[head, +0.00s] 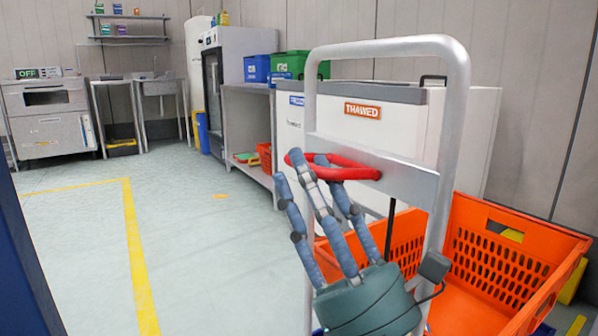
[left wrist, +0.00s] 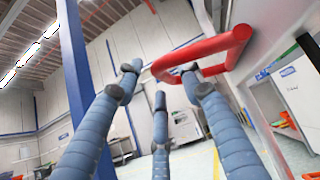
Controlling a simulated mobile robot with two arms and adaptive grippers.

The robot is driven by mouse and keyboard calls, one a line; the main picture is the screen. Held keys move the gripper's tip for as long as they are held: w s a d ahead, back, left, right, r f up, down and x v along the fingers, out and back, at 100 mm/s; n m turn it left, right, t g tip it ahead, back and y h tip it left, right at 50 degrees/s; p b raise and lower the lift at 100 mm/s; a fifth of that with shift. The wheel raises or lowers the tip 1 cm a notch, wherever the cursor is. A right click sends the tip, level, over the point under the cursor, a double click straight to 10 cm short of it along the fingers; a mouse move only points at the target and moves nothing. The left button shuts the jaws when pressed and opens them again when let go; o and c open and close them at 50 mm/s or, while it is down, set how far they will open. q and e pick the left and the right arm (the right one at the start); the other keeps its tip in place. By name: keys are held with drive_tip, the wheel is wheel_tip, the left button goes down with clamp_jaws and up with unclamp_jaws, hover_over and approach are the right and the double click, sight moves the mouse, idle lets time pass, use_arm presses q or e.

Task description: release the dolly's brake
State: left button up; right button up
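The dolly has a tall silver frame (head: 457,130) with a flat crossbar. A red loop-shaped brake lever (head: 350,173) sticks out from the crossbar toward the left. My left gripper (head: 302,170) points up in front of the frame, its blue-grey fingers spread and nothing between them. Its fingertips are at the lever's outer end and overlap it in the picture. In the left wrist view the red lever (left wrist: 222,44) lies beyond the tips, nearest the right finger; I cannot tell whether they touch. My right gripper is not in view.
An orange tote (head: 568,240) sits on the dolly's far side. Behind stands a white chest labelled THAWED (head: 400,125). A shelf unit (head: 245,110) holds blue and green bins. The floor at left is clear, with a yellow line (head: 135,250). A dark blue post (head: 25,270) is at the left edge.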

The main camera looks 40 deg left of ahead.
use_arm(q)
drive_tip(key=shift+x, duration=1.05)
